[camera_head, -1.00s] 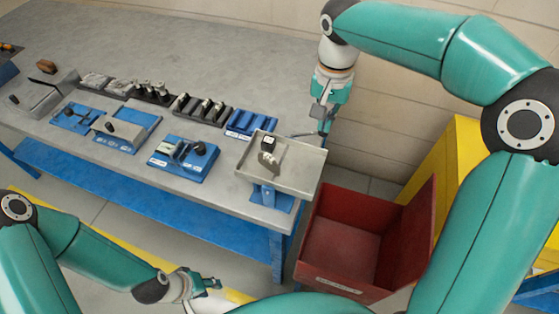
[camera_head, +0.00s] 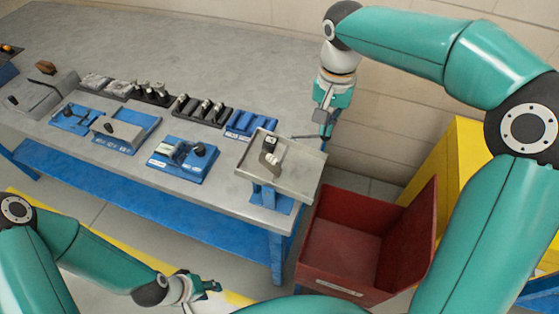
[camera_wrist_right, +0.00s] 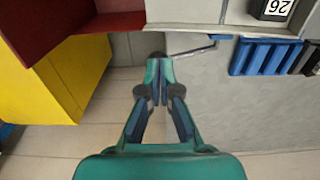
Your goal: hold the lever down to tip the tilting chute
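The tilting chute is a grey tray (camera_head: 250,174) on a blue base at the bench's right end. A block marked 26 (camera_head: 270,143) and a small grey piece (camera_head: 269,160) are on it. The lever (camera_head: 304,137) is a thin bent rod behind the tray; it also shows in the right wrist view (camera_wrist_right: 192,50). My right gripper (camera_head: 324,130) is at the lever's outer end; its fingertips (camera_wrist_right: 158,66) are together beside a dark knob (camera_wrist_right: 157,55). Whether they touch it is unclear. My left gripper (camera_head: 213,286) is low in front of the bench, too small to read.
An open red bin (camera_head: 325,285) stands below the bench's right end. A yellow box (camera_head: 450,165) is behind it. Blue fixtures (camera_head: 184,158) and racks of parts (camera_head: 203,109) fill the bench's front; its back surface is clear.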

